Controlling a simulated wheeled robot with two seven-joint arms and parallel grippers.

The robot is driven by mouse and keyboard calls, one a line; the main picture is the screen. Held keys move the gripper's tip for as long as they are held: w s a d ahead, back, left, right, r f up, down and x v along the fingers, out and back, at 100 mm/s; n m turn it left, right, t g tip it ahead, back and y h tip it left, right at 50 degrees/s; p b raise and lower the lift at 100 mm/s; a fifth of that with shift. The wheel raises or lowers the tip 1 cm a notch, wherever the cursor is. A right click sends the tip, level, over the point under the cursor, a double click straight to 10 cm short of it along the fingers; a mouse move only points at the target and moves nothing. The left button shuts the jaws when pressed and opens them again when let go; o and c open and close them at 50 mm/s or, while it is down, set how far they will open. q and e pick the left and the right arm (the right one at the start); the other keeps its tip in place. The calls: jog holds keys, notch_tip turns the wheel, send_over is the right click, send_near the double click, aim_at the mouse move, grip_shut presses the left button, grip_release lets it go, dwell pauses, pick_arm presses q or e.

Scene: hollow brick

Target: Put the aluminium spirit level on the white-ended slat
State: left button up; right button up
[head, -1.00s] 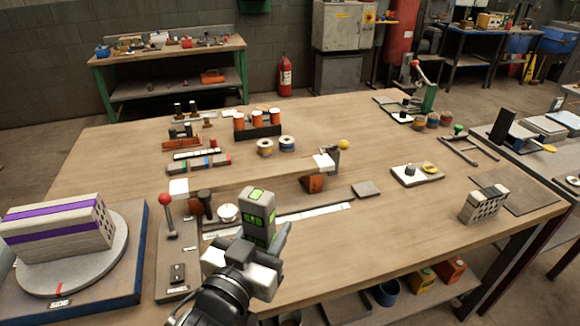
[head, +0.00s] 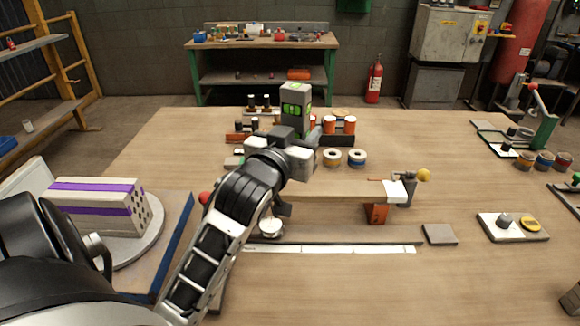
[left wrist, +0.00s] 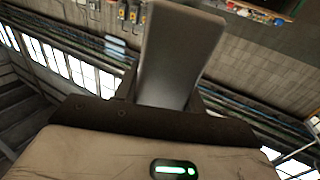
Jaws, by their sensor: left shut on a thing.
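The spirit level, a grey block with green windows (head: 295,92), stands upright in my left gripper (head: 299,138) in the head view. The gripper is shut on it and holds it up over the table, in front of the orange-topped cans. The slat (head: 335,197) is a long wooden strip with a white right end (head: 393,191), raised near that end by an orange block (head: 376,213). My left arm hides its left part. The level is apart from the slat. The left wrist view shows a grey slab and a pale body with a green light close up. My right gripper is not in view.
Two tape rolls (head: 345,158) and a can rack (head: 338,139) stand behind the slat. A yellow-knobbed clamp (head: 413,182) is beside its white end. A white strip (head: 340,249) lies in front. A purple-striped block (head: 95,207) sits on a turntable at left. The front right table is mostly clear.

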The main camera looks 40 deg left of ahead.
pick_arm(q)
jog(key=shift+w+a+f, duration=0.75)
jog(key=shift+a+f, duration=0.75)
jog(key=shift+f, duration=0.35)
jog(key=shift+w+a+f, duration=0.7)
jog(key=shift+a+f, duration=0.8)
jog(key=shift+f, duration=0.4)
jog(key=shift+w+a+f, duration=0.75)
jog(key=shift+a+f, duration=0.75)
jog(key=shift+f, duration=0.35)
jog(key=shift+f, duration=0.15)
jog(key=o, duration=1.1)
jog(key=shift+o, duration=0.2)
